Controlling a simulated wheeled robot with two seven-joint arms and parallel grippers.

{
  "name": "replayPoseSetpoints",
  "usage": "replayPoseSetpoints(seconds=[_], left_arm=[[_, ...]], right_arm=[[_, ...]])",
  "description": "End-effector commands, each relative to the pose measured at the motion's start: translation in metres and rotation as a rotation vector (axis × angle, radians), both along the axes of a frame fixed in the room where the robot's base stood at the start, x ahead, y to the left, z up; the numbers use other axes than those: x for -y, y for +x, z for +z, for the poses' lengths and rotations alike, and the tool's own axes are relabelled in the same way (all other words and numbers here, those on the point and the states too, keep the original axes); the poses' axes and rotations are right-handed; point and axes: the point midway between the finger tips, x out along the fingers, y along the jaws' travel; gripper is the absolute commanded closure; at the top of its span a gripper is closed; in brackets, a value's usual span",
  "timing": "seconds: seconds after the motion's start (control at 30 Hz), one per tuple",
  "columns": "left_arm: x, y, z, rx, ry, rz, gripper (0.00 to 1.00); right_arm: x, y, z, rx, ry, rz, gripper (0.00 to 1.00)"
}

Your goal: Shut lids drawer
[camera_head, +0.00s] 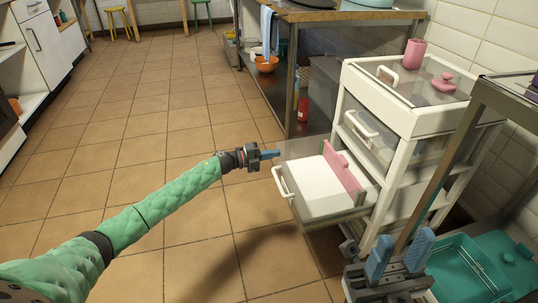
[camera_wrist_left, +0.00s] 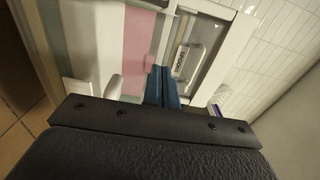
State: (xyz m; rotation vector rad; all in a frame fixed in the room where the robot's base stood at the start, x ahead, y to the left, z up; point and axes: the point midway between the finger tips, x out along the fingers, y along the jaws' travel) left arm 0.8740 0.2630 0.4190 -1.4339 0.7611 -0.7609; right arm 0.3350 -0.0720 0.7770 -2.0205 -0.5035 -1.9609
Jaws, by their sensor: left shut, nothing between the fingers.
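A white drawer (camera_head: 318,200) with a white bar handle (camera_head: 284,181) is pulled out of the white cart. A pink panel (camera_head: 343,168) stands inside it. I cannot read any label on it. My left gripper (camera_head: 270,154) is shut and empty, near the far top corner of the drawer's front. I cannot tell whether it touches the drawer. In the left wrist view its blue fingers (camera_wrist_left: 163,86) are together beside the pink panel (camera_wrist_left: 138,38). My right gripper (camera_head: 399,256) is open and empty at the lower right, in front of the cart.
A pink cup (camera_head: 414,53) and a pink lidded piece are on the cart top. A teal tray (camera_head: 470,268) lies lower right. Tiled floor (camera_head: 150,100) is clear at left.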

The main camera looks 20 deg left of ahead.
Motion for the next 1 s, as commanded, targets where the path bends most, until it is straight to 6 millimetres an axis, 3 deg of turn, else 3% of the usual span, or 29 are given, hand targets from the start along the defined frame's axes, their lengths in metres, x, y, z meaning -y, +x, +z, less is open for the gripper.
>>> replayPoseSetpoints(seconds=[0.5, 1.0], left_arm=[[0.076, 0.051, 0.002, 0.0, -0.002, -0.001, 1.0], [0.153, 0.103, 0.001, 0.001, -0.002, -0.001, 1.0]], right_arm=[[0.004, -0.001, 0.019, 0.009, 0.029, 0.009, 0.64], [0.005, -0.002, 0.018, 0.011, 0.03, 0.011, 0.64]])
